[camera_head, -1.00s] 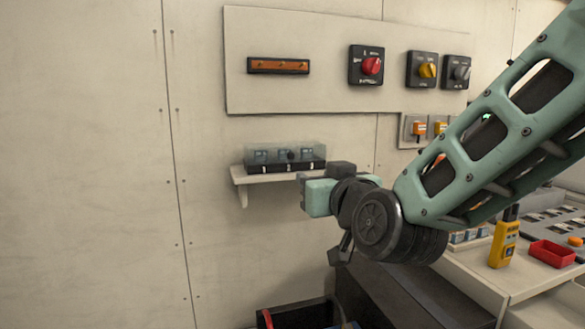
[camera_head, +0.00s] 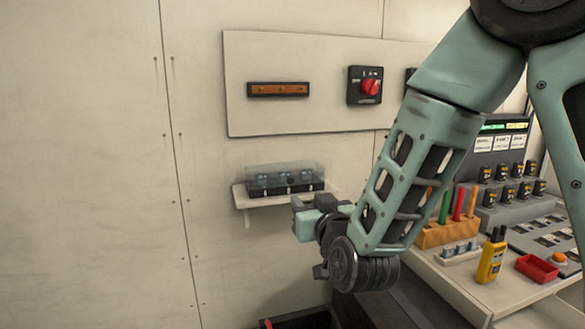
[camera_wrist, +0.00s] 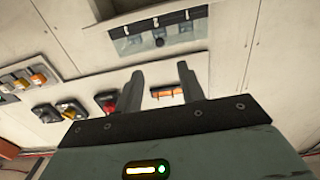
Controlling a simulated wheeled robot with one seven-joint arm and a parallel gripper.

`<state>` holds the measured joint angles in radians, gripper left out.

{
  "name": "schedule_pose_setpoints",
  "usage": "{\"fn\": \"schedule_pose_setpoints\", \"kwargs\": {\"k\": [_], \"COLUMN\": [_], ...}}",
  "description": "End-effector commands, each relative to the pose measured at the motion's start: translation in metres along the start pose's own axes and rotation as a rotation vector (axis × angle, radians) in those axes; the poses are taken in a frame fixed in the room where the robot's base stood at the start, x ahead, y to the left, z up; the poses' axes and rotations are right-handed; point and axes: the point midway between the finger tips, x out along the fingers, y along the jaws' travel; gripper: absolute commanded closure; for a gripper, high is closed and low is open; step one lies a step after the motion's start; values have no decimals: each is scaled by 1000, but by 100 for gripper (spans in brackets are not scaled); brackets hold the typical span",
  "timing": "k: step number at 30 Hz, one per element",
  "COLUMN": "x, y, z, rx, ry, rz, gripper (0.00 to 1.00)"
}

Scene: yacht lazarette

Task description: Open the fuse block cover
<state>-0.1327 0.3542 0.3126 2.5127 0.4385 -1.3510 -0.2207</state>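The fuse block (camera_head: 285,188) sits on a small white wall shelf (camera_head: 262,203), below the wall panel. Its clear cover (camera_head: 285,172) lies over the block and looks closed. In the wrist view the fuse block (camera_wrist: 158,38) is at the top, beyond my fingers. My gripper (camera_head: 308,218) is just right of and below the shelf in the head view, apart from the cover; its fingertips are hard to make out there. In the wrist view the two fingers of my gripper (camera_wrist: 160,78) are spread with nothing between them.
The wall panel (camera_head: 310,115) above carries an orange bar (camera_head: 278,89) and a red rotary switch (camera_head: 369,86). At right, a bench holds a yellow handheld device (camera_head: 490,258), a red tray (camera_head: 537,268) and an orange tool rack (camera_head: 447,233). The wall left of the shelf is bare.

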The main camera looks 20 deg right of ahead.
Motion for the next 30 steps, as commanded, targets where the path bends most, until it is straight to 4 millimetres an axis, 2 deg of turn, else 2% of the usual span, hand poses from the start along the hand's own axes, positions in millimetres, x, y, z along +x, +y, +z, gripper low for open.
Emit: {"fn": "schedule_pose_setpoints", "kwargs": {"k": [1,7,15,21,25,30], "x": [2,7,68,101,115,122], "y": [0,0,1,0,0,0], "z": [-5,-3,-1,0,0,2], "rx": [0,1,2,3,2,1], "ry": [-5,-4,1,0,1,0], "rz": [0,-3,0,-2,-2,-3], "gripper": [61,61,61,61,61,61]}}
